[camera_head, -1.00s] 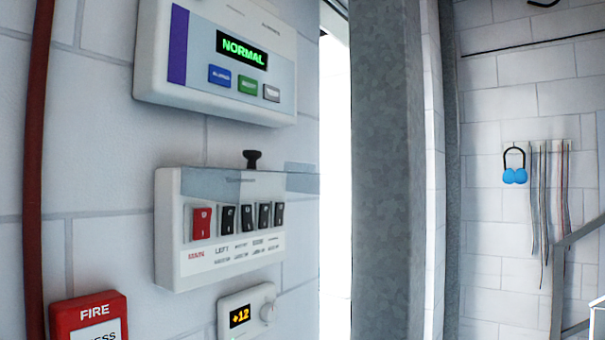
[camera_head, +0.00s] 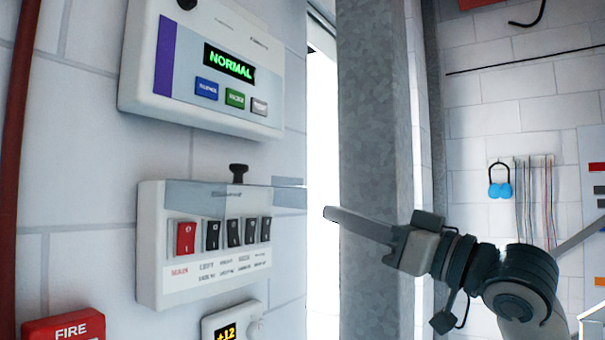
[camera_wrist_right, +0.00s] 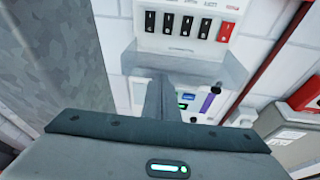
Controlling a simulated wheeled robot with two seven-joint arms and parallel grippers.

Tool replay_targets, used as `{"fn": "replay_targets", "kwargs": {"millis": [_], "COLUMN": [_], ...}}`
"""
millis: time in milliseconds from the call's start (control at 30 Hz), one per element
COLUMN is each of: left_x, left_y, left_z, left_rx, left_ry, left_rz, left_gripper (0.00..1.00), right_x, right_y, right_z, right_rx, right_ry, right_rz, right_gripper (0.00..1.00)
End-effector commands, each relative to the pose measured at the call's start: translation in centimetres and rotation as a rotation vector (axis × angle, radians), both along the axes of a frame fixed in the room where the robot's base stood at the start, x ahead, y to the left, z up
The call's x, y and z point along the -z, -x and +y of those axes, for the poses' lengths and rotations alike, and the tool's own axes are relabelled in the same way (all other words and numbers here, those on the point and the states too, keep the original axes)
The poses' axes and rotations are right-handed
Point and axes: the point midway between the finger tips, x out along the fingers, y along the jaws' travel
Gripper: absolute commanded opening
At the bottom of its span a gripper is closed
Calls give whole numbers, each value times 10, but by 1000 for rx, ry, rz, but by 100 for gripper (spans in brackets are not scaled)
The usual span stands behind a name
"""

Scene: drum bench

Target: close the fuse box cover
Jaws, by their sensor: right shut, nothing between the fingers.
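The fuse box (camera_head: 152,245) is a white box on the wall, with one red switch and several black switches in a row. Its clear cover (camera_head: 290,183) stands open, sticking out from the box's top edge toward the right. A dark knob (camera_head: 238,173) shows just above it. My right gripper (camera_head: 332,214) is shut and empty, its fingers pointing left, to the right of the cover and slightly lower in the picture. In the right wrist view the fuse box (camera_wrist_right: 190,48) appears upside down, with the greyish cover (camera_wrist_right: 205,70) near my fingers (camera_wrist_right: 156,98). My left gripper is not in view.
A panel reading NORMAL (camera_head: 180,100) is above the fuse box. A small +12 dial unit (camera_head: 240,322) and a red fire box (camera_head: 60,328) are below. A grey metal column (camera_head: 375,120) stands behind my right gripper. A red pipe (camera_head: 20,120) runs down the left.

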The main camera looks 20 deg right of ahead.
Motion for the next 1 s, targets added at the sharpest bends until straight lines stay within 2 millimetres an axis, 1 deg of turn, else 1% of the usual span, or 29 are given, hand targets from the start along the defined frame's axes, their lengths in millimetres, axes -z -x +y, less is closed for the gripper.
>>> {"fn": "replay_targets", "kwargs": {"millis": [33,100,200,300,400,733,867,1000], "left_x": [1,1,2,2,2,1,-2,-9], "left_y": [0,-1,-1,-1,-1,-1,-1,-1], "left_z": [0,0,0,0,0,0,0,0], "left_rx": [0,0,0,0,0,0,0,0], "left_ry": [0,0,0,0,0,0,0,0], "left_rz": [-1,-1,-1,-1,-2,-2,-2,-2], "left_gripper": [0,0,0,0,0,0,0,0], "right_x": [-19,-39,-57,-67,-70,-70,-73,-78], "right_y": [16,34,53,64,68,67,63,55], "right_z": [-1,-1,-1,0,0,0,3,9], "right_rx": [-10,-27,-46,-57,-61,-61,-61,-63], "right_ry": [-2,-6,-11,-13,-15,-15,-15,-16], "right_rz": [-35,-66,-95,-112,-116,-115,-115,-113], "right_gripper": [0,0,0,0,0,0,0,0]}}
